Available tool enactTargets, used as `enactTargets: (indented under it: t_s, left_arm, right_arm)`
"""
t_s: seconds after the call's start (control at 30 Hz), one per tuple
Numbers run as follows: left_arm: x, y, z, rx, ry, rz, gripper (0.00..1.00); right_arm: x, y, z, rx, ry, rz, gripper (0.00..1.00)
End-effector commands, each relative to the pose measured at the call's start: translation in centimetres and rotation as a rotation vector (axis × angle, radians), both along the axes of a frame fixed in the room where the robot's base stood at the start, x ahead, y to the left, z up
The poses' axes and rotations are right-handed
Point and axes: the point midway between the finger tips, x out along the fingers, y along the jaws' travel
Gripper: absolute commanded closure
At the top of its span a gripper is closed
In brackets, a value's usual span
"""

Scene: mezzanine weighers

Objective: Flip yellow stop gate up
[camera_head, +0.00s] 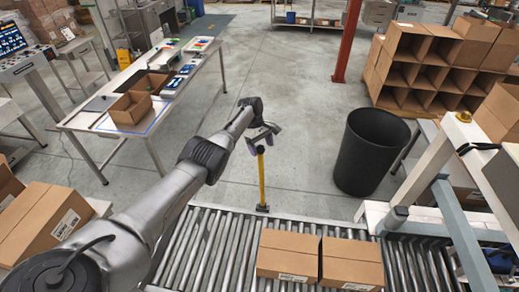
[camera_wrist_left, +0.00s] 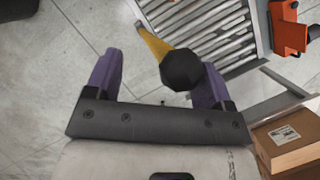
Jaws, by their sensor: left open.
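The yellow stop gate (camera_head: 262,180) is a thin bar running from a small dark base at the far edge of the roller conveyor to my left gripper (camera_head: 264,138). I cannot tell its exact tilt. In the left wrist view, the yellow bar (camera_wrist_left: 152,42) ends in a round black knob (camera_wrist_left: 182,70), close to the camera. The knob lies between the two purple fingers of my left gripper (camera_wrist_left: 157,64), nearer the right finger. The fingers are apart, and I see no grip on the knob. My right gripper is not in view.
Two closed cartons (camera_head: 288,256) sit on the roller conveyor (camera_head: 205,240). A black bin (camera_head: 370,152) stands on the floor beyond it to the right. A worktable (camera_head: 190,85) with an open box is at left. A white frame (camera_head: 432,165) rises at right. Floor around the gate is clear.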

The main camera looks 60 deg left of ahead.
Motion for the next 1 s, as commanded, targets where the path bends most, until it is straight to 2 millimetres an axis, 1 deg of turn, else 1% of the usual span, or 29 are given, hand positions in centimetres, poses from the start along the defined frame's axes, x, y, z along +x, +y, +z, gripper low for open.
enactTargets:
  t_s: [0.03, 0.1, 0.43, 0.57, 0.67, 0.77, 1.0]
  left_arm:
    - [0.3, -0.1, 0.4, -0.001, -0.011, 0.0, 0.26]
    - [0.3, -0.1, 0.4, -0.001, -0.009, -0.001, 0.2]
    - [0.1, -0.2, 0.1, -0.004, -0.001, -0.002, 0.2]
    - [0.1, 0.0, 0.5, -0.003, -0.001, -0.002, 0.2]
    - [0.1, 0.4, 1.5, -0.002, -0.003, -0.001, 0.2]
    - [0.0, 1.0, 3.1, -0.002, -0.004, -0.002, 0.2]
    - [-0.3, 2.9, 8.0, -0.003, -0.006, 0.0, 0.2]
  right_arm:
    - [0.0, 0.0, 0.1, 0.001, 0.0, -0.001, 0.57]
    - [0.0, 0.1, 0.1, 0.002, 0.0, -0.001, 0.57]
    - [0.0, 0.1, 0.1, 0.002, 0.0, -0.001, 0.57]
    - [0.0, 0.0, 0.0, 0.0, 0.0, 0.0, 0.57]
    - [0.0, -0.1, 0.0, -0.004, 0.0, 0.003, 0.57]
    - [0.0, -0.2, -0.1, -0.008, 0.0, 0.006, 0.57]
    - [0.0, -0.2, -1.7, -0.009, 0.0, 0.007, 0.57]
